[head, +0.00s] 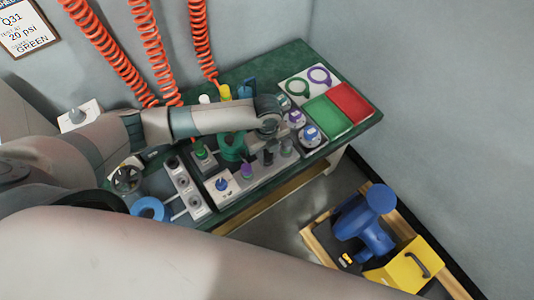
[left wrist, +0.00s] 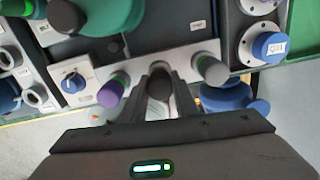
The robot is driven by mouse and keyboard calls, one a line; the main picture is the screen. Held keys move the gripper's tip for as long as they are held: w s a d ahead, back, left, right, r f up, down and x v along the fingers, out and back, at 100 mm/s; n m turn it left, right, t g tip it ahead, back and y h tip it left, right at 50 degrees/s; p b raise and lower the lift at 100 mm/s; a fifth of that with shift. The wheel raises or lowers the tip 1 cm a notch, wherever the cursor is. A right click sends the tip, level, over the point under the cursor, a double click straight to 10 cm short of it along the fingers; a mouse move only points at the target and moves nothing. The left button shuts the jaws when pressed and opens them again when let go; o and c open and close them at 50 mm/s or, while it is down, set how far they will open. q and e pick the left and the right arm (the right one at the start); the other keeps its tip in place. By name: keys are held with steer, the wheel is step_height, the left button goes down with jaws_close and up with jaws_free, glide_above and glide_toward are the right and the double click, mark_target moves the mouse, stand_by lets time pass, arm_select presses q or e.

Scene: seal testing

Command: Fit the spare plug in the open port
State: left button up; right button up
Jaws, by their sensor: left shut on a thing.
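My left gripper (head: 268,152) points down over the front panel on the bench. In the left wrist view its fingers (left wrist: 160,92) are shut on a dark plug (left wrist: 160,82). The dark plug stands in a row on the pale front strip (left wrist: 135,68), between a purple-topped plug (left wrist: 110,94) and a grey plug with a green band (left wrist: 213,70). The purple plug (head: 246,170) and grey plug (head: 286,147) also show in the head view. The foot of the dark plug is hidden, so I cannot tell whether it is seated. My right gripper is out of view.
Several ringed sockets (head: 183,181) and a blue knob (head: 222,184) lie left of the plugs. Green and red pads (head: 350,101) lie at the bench's right end. A blue and yellow machine (head: 365,225) stands below.

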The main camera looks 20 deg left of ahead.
arm_select(q)
steer(key=shift+f, duration=0.35)
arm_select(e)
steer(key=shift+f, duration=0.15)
arm_select(q)
steer(key=o, duration=1.2)
step_height(320, 180, up, 17)
steer(key=shift+r+b, duration=0.2)
steer(key=shift+b, duration=1)
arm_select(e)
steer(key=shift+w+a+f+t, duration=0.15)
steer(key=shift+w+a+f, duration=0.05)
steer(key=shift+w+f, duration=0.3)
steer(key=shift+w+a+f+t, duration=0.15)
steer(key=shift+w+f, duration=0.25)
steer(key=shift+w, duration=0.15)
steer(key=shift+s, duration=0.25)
arm_select(q)
steer(key=shift+s, duration=0.1)
